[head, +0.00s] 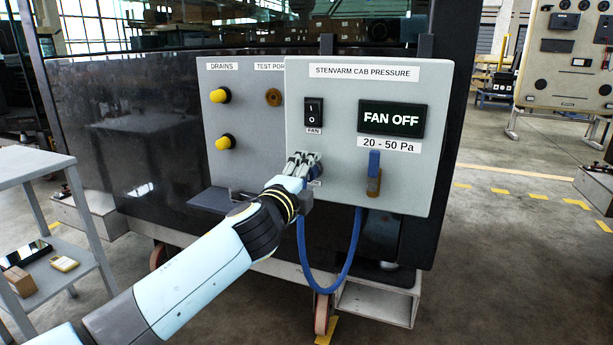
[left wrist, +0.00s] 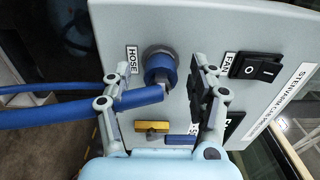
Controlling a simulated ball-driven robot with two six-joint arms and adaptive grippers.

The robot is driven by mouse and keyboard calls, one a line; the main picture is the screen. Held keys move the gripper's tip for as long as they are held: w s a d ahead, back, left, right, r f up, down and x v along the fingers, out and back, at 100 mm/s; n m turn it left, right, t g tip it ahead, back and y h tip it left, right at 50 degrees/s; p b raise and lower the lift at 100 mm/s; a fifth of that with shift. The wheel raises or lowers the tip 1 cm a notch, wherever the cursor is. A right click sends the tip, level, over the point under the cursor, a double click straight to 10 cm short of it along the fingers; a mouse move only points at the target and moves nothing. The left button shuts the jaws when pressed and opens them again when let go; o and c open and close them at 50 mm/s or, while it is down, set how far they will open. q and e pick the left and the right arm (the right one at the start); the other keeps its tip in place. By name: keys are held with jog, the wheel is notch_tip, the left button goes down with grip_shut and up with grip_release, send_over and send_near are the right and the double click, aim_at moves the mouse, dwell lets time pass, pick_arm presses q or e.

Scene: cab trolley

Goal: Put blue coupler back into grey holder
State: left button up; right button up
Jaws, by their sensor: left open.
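The blue coupler (left wrist: 160,68) sits at the grey ring (left wrist: 158,52) beside the HOSE label in the left wrist view. I cannot tell whether it is fully seated. A thick blue tube (left wrist: 140,98) crosses in front of it, partly behind one finger. My left gripper (left wrist: 160,80) is open, with one finger on each side of the coupler and a gap to the right finger. In the head view my left gripper (head: 303,160) is at the panel below the fan switch and hides the coupler. The grey ring is the only grey holder-like part I see. My right gripper is out of view.
The grey panel (head: 340,110) carries a fan switch (head: 314,112) and a FAN OFF display (head: 392,119). A brass fitting with a blue lever (head: 374,163) is to the right of my gripper. A blue hose (head: 330,287) loops below the panel. A shelf trolley (head: 30,165) stands at left.

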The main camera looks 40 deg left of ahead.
pick_arm(q)
jog(key=v, duration=1.2)
jog(key=o, duration=0.9)
jog(key=shift+c, duration=0.2)
jog(key=shift+d, duration=0.1)
jog(key=b+v, duration=0.3)
jog(key=v, duration=0.6)
jog(key=shift+w+r, duration=0.1)
